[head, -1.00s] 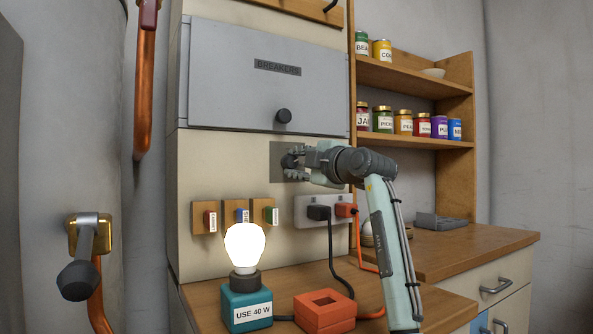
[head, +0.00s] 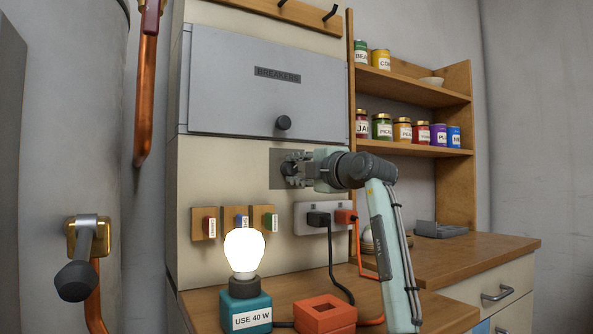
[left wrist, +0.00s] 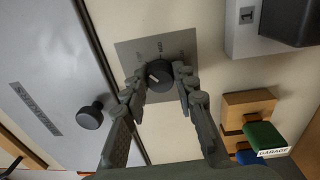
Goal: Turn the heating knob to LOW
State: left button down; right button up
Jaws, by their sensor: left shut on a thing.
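The heating knob (left wrist: 159,75) is a dark round knob with a pale pointer mark. It sits on a grey plate (left wrist: 130,52) whose small lettering I cannot read. The plate (head: 277,157) also shows in the head view, on the cream panel below the breaker box. My left gripper (head: 291,170) is at the plate, its fingers covering most of the knob there. In the left wrist view the fingers (left wrist: 158,79) are on either side of the knob, shut on it. My right gripper is not in view.
The breaker box (head: 265,85) with its black knob is just above. Below are several labelled switches (head: 236,222), a power strip (head: 320,215) with plugs, a glowing bulb (head: 244,252) and an orange block (head: 325,312). Shelves with jars (head: 402,130) stand right.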

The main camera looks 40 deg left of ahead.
pick_arm(q)
jog(key=c, duration=1.2)
grip_release()
jog(key=shift+d, duration=0.1)
jog(key=v, duration=1.2)
jog(key=shift+f, duration=0.15)
